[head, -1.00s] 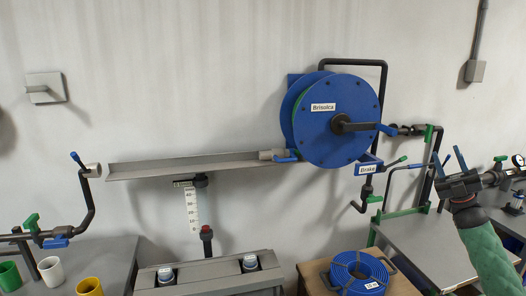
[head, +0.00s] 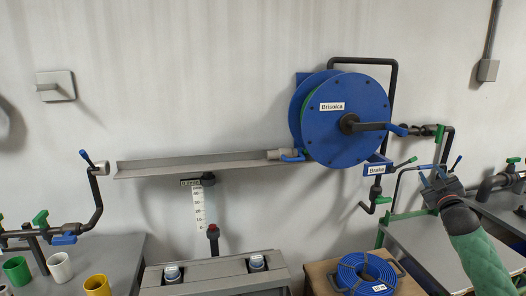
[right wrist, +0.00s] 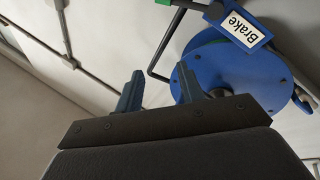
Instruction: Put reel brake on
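The blue hose reel (head: 345,118) hangs on the wall right of the middle in the head view, with a black crank arm ending in a blue handle. In the right wrist view the brake label (right wrist: 243,27) appears upside down in front of the reel (right wrist: 240,75). My right gripper (head: 432,175) is open and empty, below and to the right of the brake; its two blue fingers (right wrist: 160,92) stand apart. My left gripper is not in view.
A grey trough (head: 215,164) runs along the wall left of the reel. Pipes with green-handled valves (head: 440,140) stand right of the brake. A blue hose coil (head: 365,273) lies on a wooden box below. Cups (head: 60,268) stand on the left bench.

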